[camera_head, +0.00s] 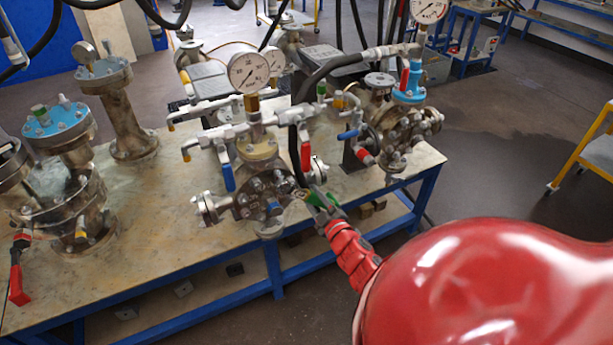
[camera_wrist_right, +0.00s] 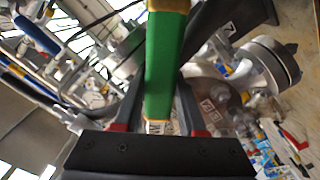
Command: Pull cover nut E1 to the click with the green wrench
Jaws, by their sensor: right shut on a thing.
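My right gripper (camera_head: 325,212) comes in from the lower right and is shut on the green wrench (camera_head: 320,200). In the right wrist view the wrench's green handle (camera_wrist_right: 166,65) stands between the two fingers (camera_wrist_right: 160,118). The wrench's head end is at the right side of the middle flanged vessel (camera_head: 262,198), close to its cover nuts. I cannot tell whether it sits on a nut. My left gripper is not in view.
The middle vessel carries a pressure gauge (camera_head: 249,73), a blue lever (camera_head: 228,177) and a red lever (camera_head: 305,152) close to the wrench. Another vessel (camera_head: 400,125) stands to its right, and several stand left on the workbench (camera_head: 150,200). The bench front between is clear.

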